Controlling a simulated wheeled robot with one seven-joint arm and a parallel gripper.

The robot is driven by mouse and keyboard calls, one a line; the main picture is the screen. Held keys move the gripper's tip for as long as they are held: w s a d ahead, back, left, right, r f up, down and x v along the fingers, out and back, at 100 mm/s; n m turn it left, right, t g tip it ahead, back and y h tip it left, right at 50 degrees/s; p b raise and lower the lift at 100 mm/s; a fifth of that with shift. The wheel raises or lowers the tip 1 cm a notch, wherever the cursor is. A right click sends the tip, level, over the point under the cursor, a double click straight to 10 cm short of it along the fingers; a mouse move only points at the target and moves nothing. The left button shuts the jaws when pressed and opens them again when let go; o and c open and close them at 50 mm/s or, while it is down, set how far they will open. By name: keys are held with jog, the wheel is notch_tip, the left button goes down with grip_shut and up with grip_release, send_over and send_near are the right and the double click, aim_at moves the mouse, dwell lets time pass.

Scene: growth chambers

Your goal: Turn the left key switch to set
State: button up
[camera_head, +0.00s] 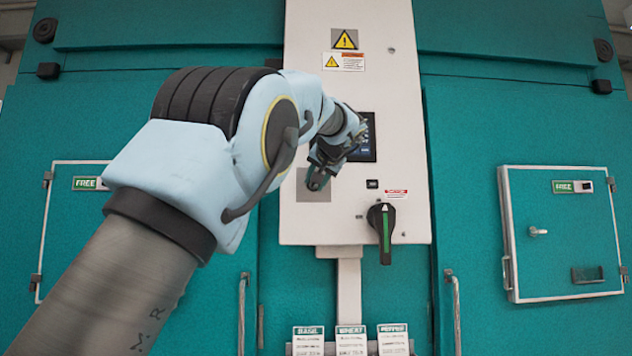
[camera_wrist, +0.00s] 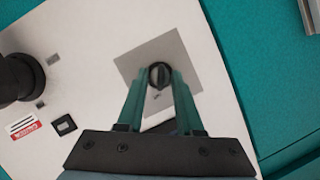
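A small black key switch (camera_wrist: 159,75) sits on a square grey plate (camera_wrist: 135,66) in the wrist view. Its round collar shows between my gripper's (camera_wrist: 161,77) two green fingers. The fingers are apart, one on each side of the switch, with a gap between the tips; whether they touch it I cannot tell. In the head view my gripper (camera_head: 318,178) is at the grey plate (camera_head: 314,194), on the lower left of the white control panel (camera_head: 395,100). There the gripper hides most of the switch.
A black rotary handle with a green stripe (camera_head: 385,230) sticks out at the panel's lower right. A dark display (camera_head: 367,140) is close to my wrist. Teal chamber doors (camera_head: 560,235) flank the panel. Label cards (camera_head: 351,340) stand below.

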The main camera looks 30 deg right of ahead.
jog(key=b+v, duration=0.4)
jog(key=v, duration=0.7)
jog(key=shift+w, duration=0.1)
dwell(0.4)
